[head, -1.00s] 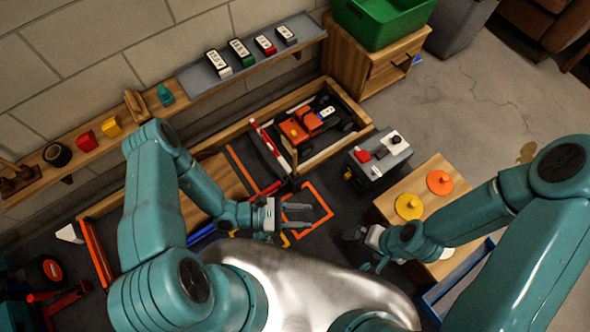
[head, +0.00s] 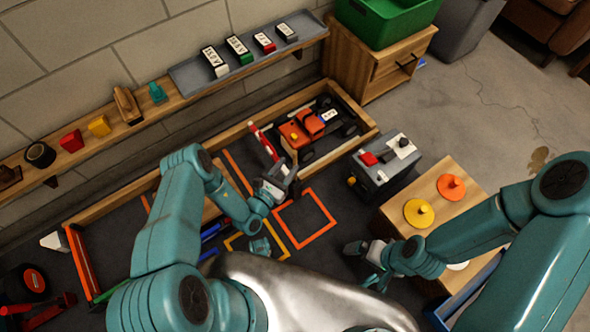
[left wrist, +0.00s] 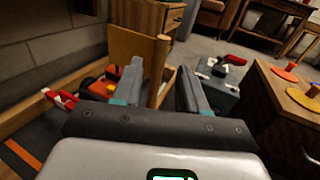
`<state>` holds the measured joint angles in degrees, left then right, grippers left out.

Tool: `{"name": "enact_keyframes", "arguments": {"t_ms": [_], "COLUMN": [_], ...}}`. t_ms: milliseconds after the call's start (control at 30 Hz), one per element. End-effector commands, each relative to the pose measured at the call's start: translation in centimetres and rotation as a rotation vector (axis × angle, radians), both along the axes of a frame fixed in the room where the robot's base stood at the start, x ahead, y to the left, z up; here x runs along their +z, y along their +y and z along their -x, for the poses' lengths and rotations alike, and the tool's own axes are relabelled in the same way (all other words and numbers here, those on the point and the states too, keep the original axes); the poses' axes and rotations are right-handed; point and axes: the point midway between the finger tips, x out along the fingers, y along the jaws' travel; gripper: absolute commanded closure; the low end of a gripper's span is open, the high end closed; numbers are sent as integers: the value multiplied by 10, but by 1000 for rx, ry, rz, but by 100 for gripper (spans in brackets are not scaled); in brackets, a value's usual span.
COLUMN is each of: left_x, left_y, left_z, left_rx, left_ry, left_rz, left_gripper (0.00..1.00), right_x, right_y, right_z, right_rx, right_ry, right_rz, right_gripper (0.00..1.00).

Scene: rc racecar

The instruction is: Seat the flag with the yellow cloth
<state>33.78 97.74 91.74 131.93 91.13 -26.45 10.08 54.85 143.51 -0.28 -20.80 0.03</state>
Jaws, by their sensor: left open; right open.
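A wooden pole (left wrist: 158,72) with a flat tan-yellow panel (left wrist: 135,55) at its left stands upright in the left wrist view; it looks like the yellow flag. In the head view the pole (head: 290,153) shows only as a thin tan strip near the front edge of the track box. My left gripper (head: 283,180) is open just in front of it. In the left wrist view the pole appears between the two fingers (left wrist: 160,90), beyond or between their tips; I see no grip on it. My right gripper (head: 362,262) is open and empty near the wooden cabinet.
An orange-red car (head: 300,131) sits in the wooden-walled box behind the pole, beside a red-and-white bar (head: 263,142). The cabinet (head: 393,208) carries yellow and orange discs. An orange floor square (head: 304,218) is empty.

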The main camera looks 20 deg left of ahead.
Motion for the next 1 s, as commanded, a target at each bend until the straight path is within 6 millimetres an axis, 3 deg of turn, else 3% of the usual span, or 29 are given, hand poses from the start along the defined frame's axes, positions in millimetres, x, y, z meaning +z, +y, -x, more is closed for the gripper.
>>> {"name": "enact_keyframes", "arguments": {"t_ms": [333, 633, 667, 700, 800, 1000], "left_x": [-2, 0, 0, 0, 0, 0], "left_y": [-12, -14, -14, -14, -14, -14], "left_z": [-45, -52, -52, -52, -52, -52], "left_rx": [-2, 0, 0, 0, 0, -1], "left_ry": [-2, 1, 1, 1, 1, 0], "left_rz": [-3, 0, 0, 0, 0, 0], "left_gripper": [57, 57, 61, 74, 100, 100], "right_x": [-18, -18, -18, -18, -18, -18], "right_y": [0, 0, 0, 0, 0, 0], "right_z": [0, 0, 0, 0, 0, 0], "right_rx": [0, 0, 0, 0, 0, 0], "right_ry": [0, 0, 0, 0, 0, 0], "right_rz": [0, 0, 0, 0, 0, 0], "right_gripper": [0, 0, 0, 0, 0, 0]}}
